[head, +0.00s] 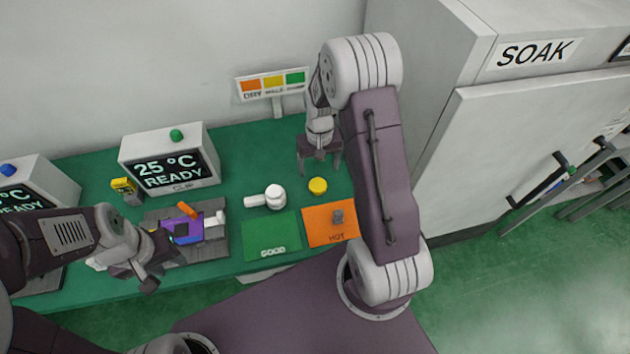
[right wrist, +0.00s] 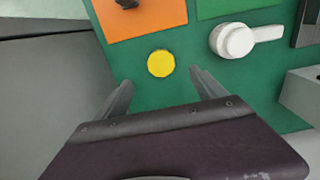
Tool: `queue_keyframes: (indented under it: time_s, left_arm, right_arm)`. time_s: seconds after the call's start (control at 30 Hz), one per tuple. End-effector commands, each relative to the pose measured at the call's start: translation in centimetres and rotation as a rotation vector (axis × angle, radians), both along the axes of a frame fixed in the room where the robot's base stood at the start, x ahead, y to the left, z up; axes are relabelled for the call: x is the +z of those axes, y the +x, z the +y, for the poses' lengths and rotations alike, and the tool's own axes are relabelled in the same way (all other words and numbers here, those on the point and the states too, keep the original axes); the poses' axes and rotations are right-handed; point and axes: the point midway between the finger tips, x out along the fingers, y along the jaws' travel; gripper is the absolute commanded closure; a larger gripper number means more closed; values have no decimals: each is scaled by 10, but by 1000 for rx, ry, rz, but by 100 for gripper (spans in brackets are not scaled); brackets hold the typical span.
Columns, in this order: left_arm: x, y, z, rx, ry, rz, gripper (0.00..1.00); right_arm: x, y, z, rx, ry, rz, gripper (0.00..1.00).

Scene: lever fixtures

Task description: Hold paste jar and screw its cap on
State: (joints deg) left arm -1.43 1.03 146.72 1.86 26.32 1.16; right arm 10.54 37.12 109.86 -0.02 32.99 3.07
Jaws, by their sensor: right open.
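A round yellow cap-like disc (head: 318,185) lies on the green table, just beyond my right gripper's fingertips. It also shows in the right wrist view (right wrist: 161,63), ahead of and between the fingers, not touched. A white round jar-like piece with a side handle (head: 274,195) stands to its left; it shows in the right wrist view (right wrist: 235,40) too. I cannot tell for sure which thing is the paste jar. My right gripper (head: 319,170) is open and empty above the table. My left gripper (head: 158,262) looks open and empty, beside the grey fixture with a purple block (head: 187,230).
A green GOOD mat (head: 271,237) and an orange HOT mat (head: 325,227) with a small grey piece (head: 338,216) lie in front. A yellow-topped item (head: 122,186), a 25 °C READY display (head: 170,160) and a colour sign (head: 273,85) stand behind. The SOAK cabinet (head: 535,55) is right.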

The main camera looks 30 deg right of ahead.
Motion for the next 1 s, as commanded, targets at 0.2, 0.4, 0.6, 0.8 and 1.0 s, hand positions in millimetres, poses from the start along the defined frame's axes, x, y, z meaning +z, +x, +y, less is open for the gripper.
queue_keyframes:
  time_s: [0.2, 0.4, 0.6, 0.8, 1.0]
  left_arm:
    - [2, 0, 0, 0, 0, 0, 64]
    - [3, 0, 0, 0, 0, 0, 64]
    - [9, 0, 0, 0, 0, 0, 64]
    - [9, 0, 0, 0, 0, 0, 64]
    - [8, 0, 0, 0, 0, 0, 64]
  right_arm:
    - [-33, -1, 1, 1, 1, 4, 20]
    - [-42, -1, 1, 1, 1, 3, 20]
    - [-78, -4, 1, 1, 1, 6, 20]
    - [-90, -2, 1, 1, 0, 1, 20]
    - [-89, -2, 1, 2, 0, 0, 42]
